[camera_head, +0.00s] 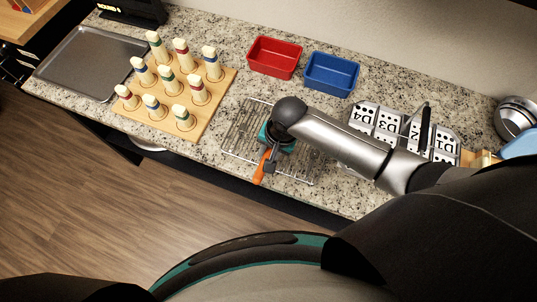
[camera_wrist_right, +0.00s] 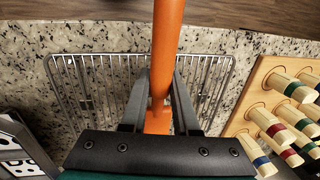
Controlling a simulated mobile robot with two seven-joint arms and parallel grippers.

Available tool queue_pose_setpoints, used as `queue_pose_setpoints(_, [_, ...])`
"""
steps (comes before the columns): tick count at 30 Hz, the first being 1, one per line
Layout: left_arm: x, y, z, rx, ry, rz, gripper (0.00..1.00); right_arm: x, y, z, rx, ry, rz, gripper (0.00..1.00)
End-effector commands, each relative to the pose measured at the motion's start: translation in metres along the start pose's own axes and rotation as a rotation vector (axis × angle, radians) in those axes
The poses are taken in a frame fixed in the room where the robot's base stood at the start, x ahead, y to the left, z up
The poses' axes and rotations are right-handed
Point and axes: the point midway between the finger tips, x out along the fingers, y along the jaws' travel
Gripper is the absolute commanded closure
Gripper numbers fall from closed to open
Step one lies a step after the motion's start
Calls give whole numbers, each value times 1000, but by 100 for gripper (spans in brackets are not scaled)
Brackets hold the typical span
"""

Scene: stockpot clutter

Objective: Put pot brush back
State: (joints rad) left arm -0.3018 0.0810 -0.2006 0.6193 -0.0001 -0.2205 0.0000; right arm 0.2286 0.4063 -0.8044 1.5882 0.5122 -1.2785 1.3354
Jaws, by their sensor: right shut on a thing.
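The pot brush shows as an orange handle (camera_head: 262,168) at the front edge of the wire rack (camera_head: 240,131) in the head view. In the right wrist view the orange handle (camera_wrist_right: 168,45) runs from the top edge down between the fingers. My right gripper (camera_head: 270,163) is shut on this handle, above the rack; its two dark fingers (camera_wrist_right: 159,95) flank the handle in the wrist view. The brush head is not visible. I cannot tell whether the brush touches the rack. My left gripper is not in view.
A wooden board (camera_head: 214,108) with several banded pegs stands left of the rack, beside a grey tray (camera_head: 75,66). Red (camera_head: 275,57) and blue (camera_head: 331,74) bins sit behind. A labelled metal holder (camera_head: 361,118) and a metal pot (camera_head: 514,117) are at right.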

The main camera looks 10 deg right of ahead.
Motion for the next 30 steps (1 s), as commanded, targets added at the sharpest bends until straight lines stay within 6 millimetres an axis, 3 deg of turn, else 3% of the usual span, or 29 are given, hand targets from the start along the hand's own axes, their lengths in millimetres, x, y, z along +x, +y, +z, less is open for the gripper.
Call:
queue_pose_setpoints(4, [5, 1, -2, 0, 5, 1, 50, 16, 3, 0, 0, 1, -1, 100])
queue_pose_setpoints(16, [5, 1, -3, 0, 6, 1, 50, 20, 3, 0, 0, 0, -2, 100])
queue_pose_setpoints(17, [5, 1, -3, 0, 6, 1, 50, 20, 3, 0, 0, 0, -1, 69])
queue_pose_setpoints(18, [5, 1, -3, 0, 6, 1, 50, 19, 3, 0, 0, 1, -1, 64])
queue_pose_setpoints(24, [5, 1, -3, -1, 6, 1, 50, 19, 4, 0, 0, 0, -1, 42])
queue_pose_setpoints(30, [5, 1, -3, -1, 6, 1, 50, 19, 4, 0, 0, 0, 0, 41])
